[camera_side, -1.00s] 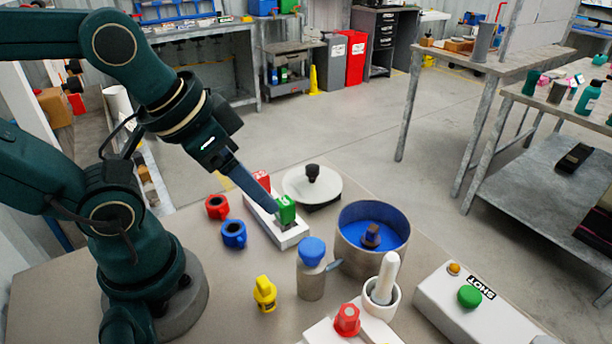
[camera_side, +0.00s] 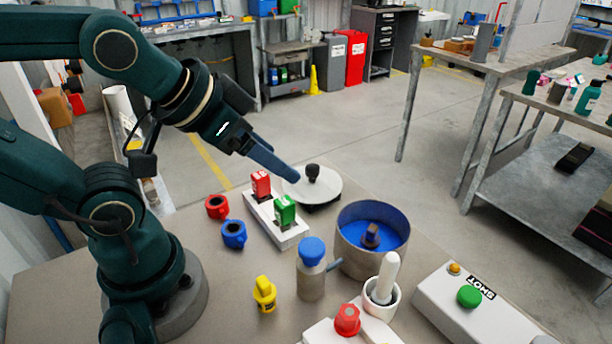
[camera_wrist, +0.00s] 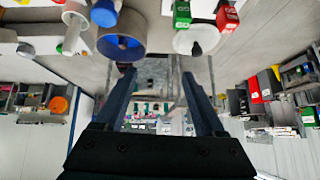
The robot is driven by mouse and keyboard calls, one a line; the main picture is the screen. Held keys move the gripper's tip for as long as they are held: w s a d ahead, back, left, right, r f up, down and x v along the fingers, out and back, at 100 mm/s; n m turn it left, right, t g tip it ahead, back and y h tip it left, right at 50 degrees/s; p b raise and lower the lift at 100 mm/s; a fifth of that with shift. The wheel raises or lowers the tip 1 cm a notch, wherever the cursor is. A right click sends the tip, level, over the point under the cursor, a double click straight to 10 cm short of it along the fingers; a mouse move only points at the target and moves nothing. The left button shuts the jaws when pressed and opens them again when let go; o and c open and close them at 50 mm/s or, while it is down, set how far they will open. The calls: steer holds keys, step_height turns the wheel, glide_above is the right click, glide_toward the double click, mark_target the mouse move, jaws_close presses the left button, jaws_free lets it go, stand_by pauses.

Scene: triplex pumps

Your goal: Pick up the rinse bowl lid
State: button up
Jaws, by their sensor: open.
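The rinse bowl lid (camera_side: 327,190) is a white round disc with a black knob (camera_side: 312,172) on top. It lies at the back of the table, apart from the bowl. It also shows in the wrist view (camera_wrist: 186,41), at the top right of centre. The rinse bowl (camera_side: 348,250) is a grey metal pot with blue inside and a dark block in it. It shows in the wrist view too (camera_wrist: 137,42). My gripper (camera_side: 294,177) is above the table, just left of the lid's knob in the side view. In the wrist view its two fingers (camera_wrist: 160,72) are apart with nothing between them.
A white block with red (camera_side: 261,184) and green (camera_side: 284,211) pieces stands left of the lid. Red and blue rings (camera_side: 234,234), a yellow piece (camera_side: 264,294), a blue-capped bottle (camera_side: 312,270) and a mortar with pestle (camera_side: 383,290) stand nearer the front.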

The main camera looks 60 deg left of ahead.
steer(key=w+a+r+m+t+y, duration=0.2)
steer(key=w+a+r+t, duration=0.2)
steer(key=w, duration=0.5)
steer(key=m+t+h, duration=0.1)
steer(key=m+h, duration=0.3)
steer(key=h, duration=0.1)
glide_above(313, 166)
steer(key=d, duration=0.4)
step_height(313, 166, down, 9)
steer(key=s+a+f+n, duration=0.1)
steer(key=f, duration=0.1)
steer(key=s+a+f+n, duration=0.1)
steer(key=s+a+f, duration=0.1)
steer(key=s+a+f+n, duration=0.1)
steer(key=f, duration=0.2)
steer(key=shift+s+a+n, duration=0.25)
steer(key=shift+n, duration=0.15)
steer(key=shift+a+f, duration=0.1)
steer(key=shift+a, duration=0.05)
steer(key=shift+x, duration=2.45)
steer(key=shift+c, duration=0.4)
